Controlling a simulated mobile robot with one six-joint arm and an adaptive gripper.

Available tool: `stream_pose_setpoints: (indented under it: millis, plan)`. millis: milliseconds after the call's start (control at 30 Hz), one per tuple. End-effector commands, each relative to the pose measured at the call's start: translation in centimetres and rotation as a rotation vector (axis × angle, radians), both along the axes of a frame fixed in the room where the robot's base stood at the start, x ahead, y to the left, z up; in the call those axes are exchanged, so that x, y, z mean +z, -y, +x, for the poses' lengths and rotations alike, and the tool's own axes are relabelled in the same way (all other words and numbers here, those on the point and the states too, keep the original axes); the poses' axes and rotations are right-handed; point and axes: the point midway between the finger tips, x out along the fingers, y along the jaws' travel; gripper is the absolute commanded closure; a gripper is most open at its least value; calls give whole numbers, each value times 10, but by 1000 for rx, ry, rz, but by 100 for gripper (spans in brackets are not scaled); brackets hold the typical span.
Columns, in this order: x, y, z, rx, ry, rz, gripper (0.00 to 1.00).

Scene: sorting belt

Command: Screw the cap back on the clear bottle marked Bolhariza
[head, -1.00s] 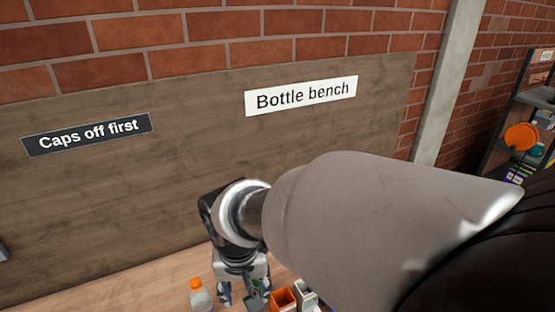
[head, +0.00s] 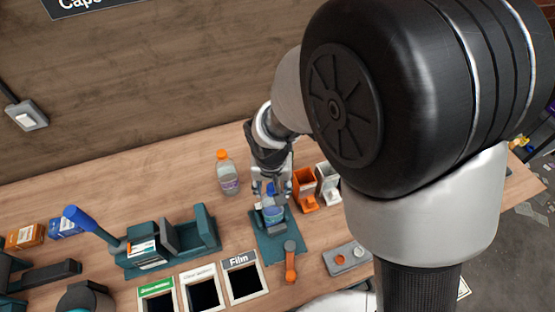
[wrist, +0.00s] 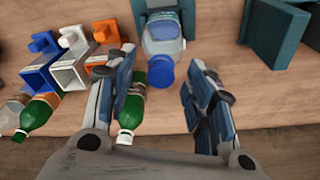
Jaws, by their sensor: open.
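A clear bottle (head: 273,213) with a blue cap stands in a teal holder in the head view, under my gripper. The wrist view shows this bottle (wrist: 165,42) and its blue cap (wrist: 160,72) on or at its neck; I cannot tell how tightly it sits. My gripper (wrist: 160,88) is open, its fingers apart on either side of the blue cap, seemingly not touching it. It also shows in the head view (head: 272,186). Another clear bottle (head: 229,181) with an orange cap stands to the left. I cannot read the name on either label.
Orange (head: 305,190) and white (head: 328,182) holders stand right of the bottle. Green bottles (wrist: 38,113) lie near them in the wrist view.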

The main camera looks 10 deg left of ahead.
Motion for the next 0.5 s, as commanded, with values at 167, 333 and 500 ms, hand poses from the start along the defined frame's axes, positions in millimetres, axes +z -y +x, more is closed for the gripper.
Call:
stream_pose_setpoints:
  millis: [167,333,500]
  plan:
    - [-4,0,1,0,1,1,51]
    - [-4,0,1,0,1,0,51]
    - [-3,0,1,0,1,0,62]
